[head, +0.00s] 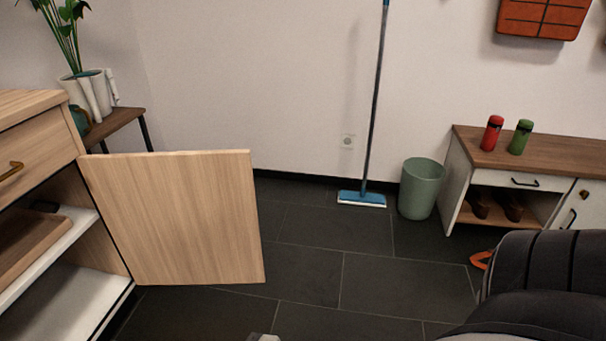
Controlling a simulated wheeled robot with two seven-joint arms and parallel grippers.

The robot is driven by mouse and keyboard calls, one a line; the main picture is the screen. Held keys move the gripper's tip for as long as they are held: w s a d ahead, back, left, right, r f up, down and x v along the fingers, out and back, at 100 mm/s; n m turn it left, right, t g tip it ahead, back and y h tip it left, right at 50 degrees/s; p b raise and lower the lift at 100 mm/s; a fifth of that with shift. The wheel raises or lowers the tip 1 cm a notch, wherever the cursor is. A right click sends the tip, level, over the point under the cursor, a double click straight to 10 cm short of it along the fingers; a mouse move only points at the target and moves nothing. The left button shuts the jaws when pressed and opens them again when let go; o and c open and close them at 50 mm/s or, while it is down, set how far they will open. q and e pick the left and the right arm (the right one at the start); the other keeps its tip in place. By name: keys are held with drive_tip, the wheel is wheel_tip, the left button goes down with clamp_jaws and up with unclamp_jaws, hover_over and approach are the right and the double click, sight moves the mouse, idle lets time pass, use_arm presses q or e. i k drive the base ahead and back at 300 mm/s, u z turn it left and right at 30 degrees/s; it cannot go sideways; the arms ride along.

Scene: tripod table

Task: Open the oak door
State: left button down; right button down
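The oak door (175,220) is a pale wood panel on the cabinet at the left of the head view. It stands swung wide open, sticking out to the right from the cabinet's side edge. The cabinet (75,295) shows its open inside with white shelves. No handle shows on the visible face of the door. Neither of my grippers can be made out. A small grey piece shows at the bottom edge, too little to identify.
A brown board (30,248) lies on a cabinet shelf. A drawer (38,140) above is shut. A mop (362,197) and green bin (421,188) stand by the back wall. A low sideboard (555,150) is at right.

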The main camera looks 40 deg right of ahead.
sight(187, 217)
drive_tip(key=z, duration=0.55)
drive_tip(key=i, duration=0.1)
drive_tip(key=z, duration=2.25)
drive_tip(key=i, duration=1)
drive_tip(key=u, duration=3.3)
drive_tip(key=i, duration=0.5)
drive_tip(key=z, duration=0.05)
